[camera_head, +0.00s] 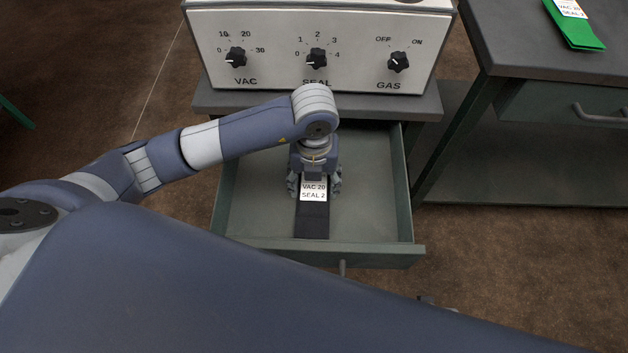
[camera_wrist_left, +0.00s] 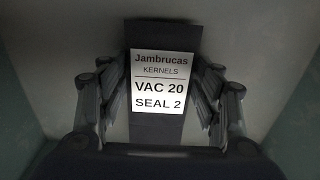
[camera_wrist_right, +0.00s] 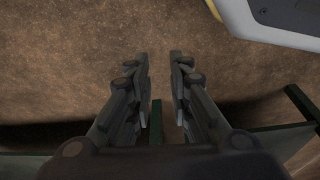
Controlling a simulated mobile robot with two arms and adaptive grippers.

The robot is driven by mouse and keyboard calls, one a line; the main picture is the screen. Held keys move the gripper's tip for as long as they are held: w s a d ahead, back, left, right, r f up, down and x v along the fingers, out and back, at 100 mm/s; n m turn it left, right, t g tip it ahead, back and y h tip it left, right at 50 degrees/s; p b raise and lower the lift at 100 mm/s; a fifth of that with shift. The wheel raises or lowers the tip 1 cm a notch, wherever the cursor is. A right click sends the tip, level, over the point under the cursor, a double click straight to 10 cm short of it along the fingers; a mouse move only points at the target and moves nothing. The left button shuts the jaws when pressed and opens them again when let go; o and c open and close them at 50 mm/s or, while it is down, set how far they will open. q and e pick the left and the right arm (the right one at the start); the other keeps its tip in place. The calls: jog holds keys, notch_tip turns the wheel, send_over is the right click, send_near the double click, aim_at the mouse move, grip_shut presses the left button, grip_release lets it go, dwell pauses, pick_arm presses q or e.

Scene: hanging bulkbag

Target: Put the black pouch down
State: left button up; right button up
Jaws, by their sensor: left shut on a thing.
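The black pouch (camera_head: 312,222) is inside the open drawer, with a white label reading VAC 20, SEAL 2. In the left wrist view the black pouch (camera_wrist_left: 165,38) lies between the two fingers, its label also reading Jambrucas KERNELS. My left gripper (camera_head: 314,188) points down into the drawer and is shut on the pouch. Whether the pouch rests on the drawer floor is hard to tell. My right gripper (camera_wrist_right: 160,55) is apart from the pouch, with a gap between its fingers and nothing held, above the brown floor.
The green-grey drawer (camera_head: 386,225) is otherwise empty. Above it stands a white control box (camera_head: 280,20) with VAC, SEAL and GAS knobs. A dark table (camera_head: 540,55) at right carries a green pouch (camera_head: 578,36). My own arm crosses the foreground.

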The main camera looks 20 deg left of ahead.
aim_at(314, 185)
pick_arm(q)
jog(key=shift+f, duration=0.15)
jog(key=o, duration=1.1)
pick_arm(e)
jog(key=shift+w+r, duration=0.15)
jog(key=shift+r, duration=0.1)
pick_arm(q)
jog(key=shift+r+p, duration=1.05)
jog(key=shift+r, duration=5.1)
pick_arm(e)
jog(key=s+f, duration=0.4)
jog(key=f, duration=0.2)
jog(key=shift+s+d, duration=0.25)
jog(key=shift+d, duration=0.05)
